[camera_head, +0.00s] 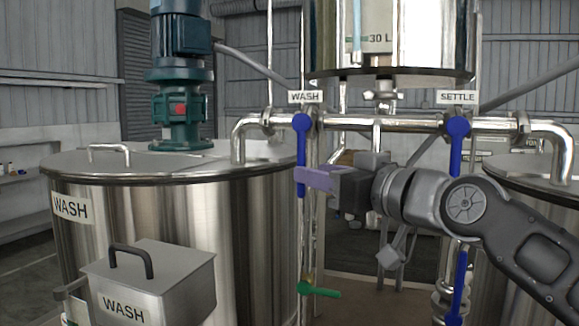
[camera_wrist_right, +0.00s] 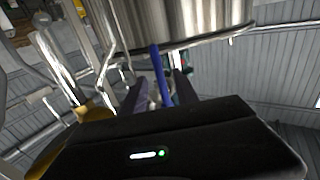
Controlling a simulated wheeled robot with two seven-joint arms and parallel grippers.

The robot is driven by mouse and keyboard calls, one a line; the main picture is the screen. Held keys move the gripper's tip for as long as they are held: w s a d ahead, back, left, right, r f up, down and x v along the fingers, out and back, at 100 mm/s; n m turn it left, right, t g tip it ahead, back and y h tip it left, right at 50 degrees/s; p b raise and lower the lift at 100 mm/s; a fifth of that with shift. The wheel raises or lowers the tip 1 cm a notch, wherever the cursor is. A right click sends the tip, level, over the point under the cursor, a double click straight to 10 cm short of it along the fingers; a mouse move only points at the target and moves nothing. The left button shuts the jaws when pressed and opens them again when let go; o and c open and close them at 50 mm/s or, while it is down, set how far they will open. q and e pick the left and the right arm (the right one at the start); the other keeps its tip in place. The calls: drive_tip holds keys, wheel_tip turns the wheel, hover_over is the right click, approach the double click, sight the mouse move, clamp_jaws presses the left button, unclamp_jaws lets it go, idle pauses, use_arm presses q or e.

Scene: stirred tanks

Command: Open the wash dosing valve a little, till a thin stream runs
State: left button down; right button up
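The wash dosing valve has a blue lever (camera_head: 301,135) under the WASH label (camera_head: 305,97), on the horizontal steel pipe (camera_head: 350,123). The lever hangs straight down, across the pipe. My right gripper (camera_head: 313,179) is at the lever's lower part, with a purple finger beside it. In the right wrist view the blue lever (camera_wrist_right: 161,75) stands between the two spread fingers (camera_wrist_right: 160,85), with gaps visible on both sides. The pipe's left end bends down into the wash tank (camera_head: 215,220). No stream shows; the outlet's end is hidden by the lid. My left gripper is out of view.
The SETTLE valve's blue lever (camera_head: 457,145) also hangs down, to the right. A green lever (camera_head: 318,291) and another blue lever (camera_head: 460,285) are lower down. A steel vessel (camera_head: 392,40) hangs above the pipe. A hopper box (camera_head: 150,280) fronts the wash tank.

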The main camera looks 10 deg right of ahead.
drive_tip(key=p+x, duration=0.2)
drive_tip(key=x, duration=0.6)
drive_tip(key=shift+w+f, duration=0.1)
drive_tip(key=shift+c, duration=0.6)
clamp_jaws()
idle(0.8)
